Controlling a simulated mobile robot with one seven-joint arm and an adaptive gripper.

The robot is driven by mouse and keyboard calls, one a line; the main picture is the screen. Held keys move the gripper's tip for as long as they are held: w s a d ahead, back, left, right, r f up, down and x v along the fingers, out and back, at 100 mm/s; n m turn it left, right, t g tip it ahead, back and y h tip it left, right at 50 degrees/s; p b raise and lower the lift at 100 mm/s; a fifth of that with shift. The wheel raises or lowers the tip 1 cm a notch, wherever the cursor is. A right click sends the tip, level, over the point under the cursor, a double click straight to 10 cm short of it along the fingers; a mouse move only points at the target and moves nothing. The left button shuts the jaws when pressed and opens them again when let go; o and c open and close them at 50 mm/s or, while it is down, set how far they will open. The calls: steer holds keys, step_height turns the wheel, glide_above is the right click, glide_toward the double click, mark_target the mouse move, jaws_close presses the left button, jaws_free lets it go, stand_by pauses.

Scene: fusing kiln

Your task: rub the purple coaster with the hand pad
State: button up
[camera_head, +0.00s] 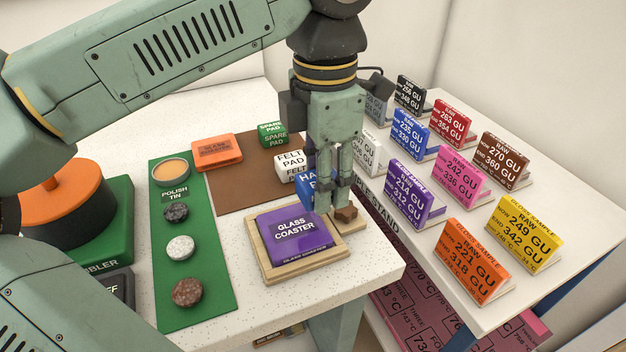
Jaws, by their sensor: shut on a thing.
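The purple glass coaster (294,232) lies flat in a light wooden frame (262,262) near the front edge of the white table. My gripper (333,208) points down at the frame's back right corner. It is shut on a blue block (306,190), which I take for the hand pad; its lettering is mostly hidden by my fingers. The blue block is just behind the coaster's back right corner. I cannot tell whether it touches the coaster or frame. A small brown piece (346,213) shows by my fingertips.
White felt pad (290,166), green spare pad (271,134) and an orange block (217,151) are on or by a brown mat (232,195). A green mat (195,312) holds a polish tin (171,171) and several round stones. Coloured sample blocks stand on the right shelf (420,245).

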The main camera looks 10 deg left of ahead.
steer(key=shift+r+p, duration=0.95)
steer(key=shift+r, duration=0.65)
steer(key=shift+f, duration=0.1)
